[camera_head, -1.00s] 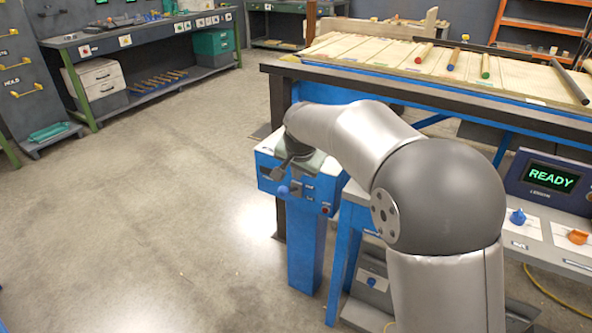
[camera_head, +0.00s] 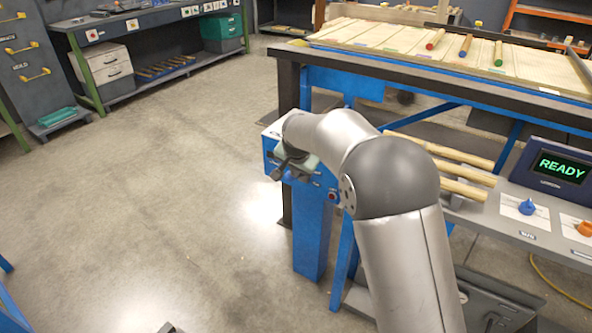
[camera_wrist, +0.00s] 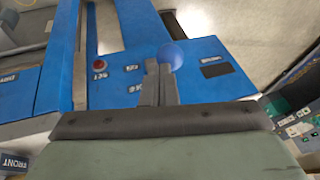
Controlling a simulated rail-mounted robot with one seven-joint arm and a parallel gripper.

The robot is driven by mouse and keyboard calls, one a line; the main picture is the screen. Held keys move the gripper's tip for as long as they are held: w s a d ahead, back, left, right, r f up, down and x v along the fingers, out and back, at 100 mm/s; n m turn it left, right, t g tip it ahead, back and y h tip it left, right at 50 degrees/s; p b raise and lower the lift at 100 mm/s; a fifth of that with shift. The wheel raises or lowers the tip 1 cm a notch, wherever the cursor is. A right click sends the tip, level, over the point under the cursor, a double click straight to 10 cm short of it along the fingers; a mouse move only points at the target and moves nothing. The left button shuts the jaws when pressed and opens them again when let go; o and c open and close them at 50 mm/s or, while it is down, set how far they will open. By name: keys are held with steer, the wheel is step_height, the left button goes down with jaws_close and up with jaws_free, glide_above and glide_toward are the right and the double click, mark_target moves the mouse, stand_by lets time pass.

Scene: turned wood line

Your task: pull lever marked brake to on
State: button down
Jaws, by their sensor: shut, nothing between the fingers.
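A blue control box (camera_head: 326,180) stands on a blue post left of my arm. In the wrist view its blue face (camera_wrist: 120,78) carries small labels too blurred to read. A round blue lever knob (camera_wrist: 173,56) shows just beyond my fingertips. My gripper (camera_wrist: 158,66) is shut and empty, its fingers overlapping the knob's lower left side in that view. I cannot tell whether they touch it. In the head view my gripper (camera_head: 285,173) is at the box's front, partly hiding the lever. The lever's shaft and its marking are not readable.
A red button (camera_wrist: 98,64) is on the same box face. A READY screen (camera_head: 560,167), a blue knob (camera_head: 526,207) and an orange knob (camera_head: 585,228) are on the bench at right. A long table (camera_head: 450,105) stands behind. The floor at left is open.

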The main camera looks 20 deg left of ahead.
steer(key=shift+f, duration=0.1)
steer(key=shift+s+f+t+b, duration=0.3)
steer(key=shift+f+b, duration=0.05)
steer(key=shift+b, duration=0.85)
step_height(320, 180, down, 13)
steer(key=s+t+b, duration=0.2)
steer(key=b, duration=1.6)
steer(key=shift+a+r+n+h, duration=0.2)
steer(key=shift+a+n+h, duration=0.1)
steer(key=shift+a, duration=0.05)
steer(key=shift+r, duration=0.1)
